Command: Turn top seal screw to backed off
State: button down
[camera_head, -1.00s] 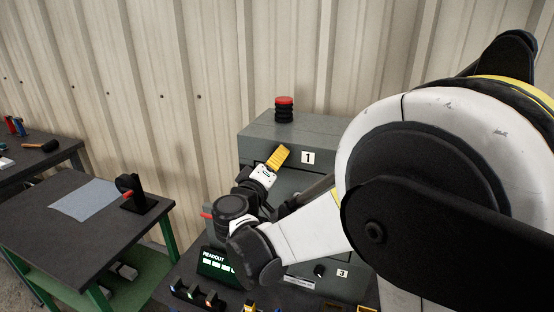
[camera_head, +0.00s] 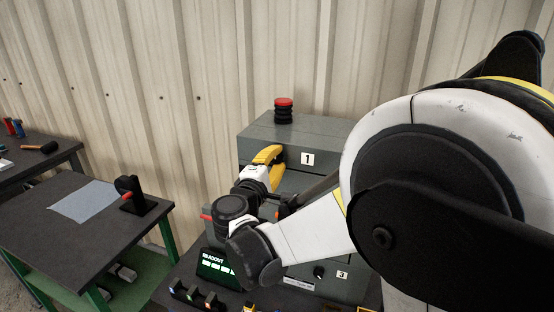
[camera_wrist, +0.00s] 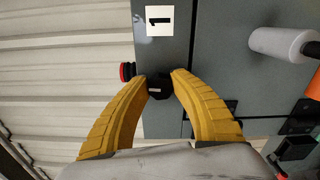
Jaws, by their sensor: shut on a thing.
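The top seal screw (camera_wrist: 159,90) is a dark round knob with a pale mark, on the grey enclosure's front beside the label 1. My gripper (camera_wrist: 163,82) has its yellow fingers shut on this knob, one on each side. In the head view my gripper (camera_head: 278,152) reaches the upper front of the grey enclosure (camera_head: 322,126), just left of label 1 (camera_head: 307,159). The knob is hidden there behind the fingers.
A red-topped black stack (camera_head: 284,110) stands on top of the enclosure. A lit readout (camera_head: 216,264) is below my wrist. In the wrist view a white cylinder (camera_wrist: 279,43) sticks out from the enclosure. A side table (camera_head: 60,235) stands at left.

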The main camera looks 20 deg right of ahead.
jog(key=shift+n, duration=0.3)
jog(key=c, duration=1.1)
grip_release()
jog(key=v, duration=1.2)
jog(key=shift+d, duration=0.1)
